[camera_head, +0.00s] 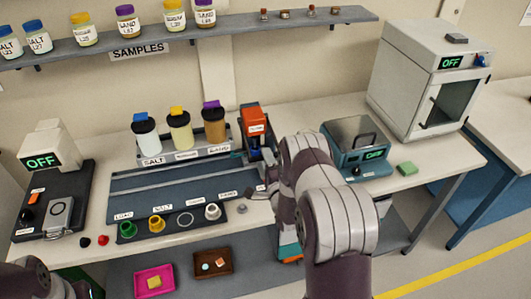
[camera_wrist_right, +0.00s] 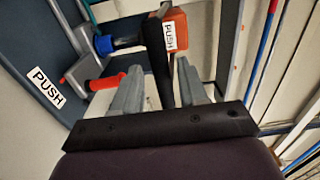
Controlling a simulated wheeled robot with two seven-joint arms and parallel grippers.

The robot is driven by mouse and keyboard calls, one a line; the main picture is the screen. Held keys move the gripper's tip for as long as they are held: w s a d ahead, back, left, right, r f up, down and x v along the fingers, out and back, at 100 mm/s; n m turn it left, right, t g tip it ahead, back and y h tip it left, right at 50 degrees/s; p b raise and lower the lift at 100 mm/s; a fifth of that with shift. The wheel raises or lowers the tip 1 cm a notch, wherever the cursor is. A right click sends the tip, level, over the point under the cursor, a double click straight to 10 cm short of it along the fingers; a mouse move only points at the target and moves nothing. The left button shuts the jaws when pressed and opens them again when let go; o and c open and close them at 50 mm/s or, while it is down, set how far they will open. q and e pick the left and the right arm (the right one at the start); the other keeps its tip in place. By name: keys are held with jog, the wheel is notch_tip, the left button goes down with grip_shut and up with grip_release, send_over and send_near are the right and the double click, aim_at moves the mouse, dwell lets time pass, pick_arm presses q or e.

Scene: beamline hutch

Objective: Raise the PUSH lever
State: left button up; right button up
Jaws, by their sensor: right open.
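In the right wrist view, an orange block (camera_wrist_right: 175,32) with a PUSH label stands on a dark post. A blue handle (camera_wrist_right: 105,44) sticks out beside it. A red handle (camera_wrist_right: 106,82) on a grey bracket lies near a second PUSH label (camera_wrist_right: 45,86) on a blue-grey panel. I cannot tell which handle is the PUSH lever. My right gripper (camera_wrist_right: 160,85) is open, its fingers pointing at the dark post, with nothing clearly held. In the head view, the orange unit (camera_head: 252,120) stands at the rail's right end; my right arm hides part of it. My left gripper is not in view.
Lidded jars (camera_head: 181,132) stand behind the grey rail station (camera_head: 150,183). A sample shelf (camera_head: 110,47) runs above.

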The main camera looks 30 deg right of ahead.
jog(key=shift+w+d+r, duration=0.15)
jog(key=shift+w+r, duration=0.05)
jog(key=shift+w, duration=0.5)
jog(key=shift+w+f, duration=0.1)
grip_shut()
jog(key=shift+r+p, duration=0.45)
jog(key=shift+p, duration=0.2)
jog(key=w+r+g+p, duration=0.3)
jog(key=r+p, duration=0.1)
jog(key=r, duration=0.3)
jog(key=w+d+r+g+y+p, duration=0.1)
jog(key=w+r+g+p, duration=0.1)
jog(key=r, duration=0.5)
jog(key=shift+w+d+r+g+p, duration=0.3)
jog(key=shift+w+g+p, duration=0.15)
jog(key=shift+p, duration=0.65)
jog(key=shift+r, duration=0.1)
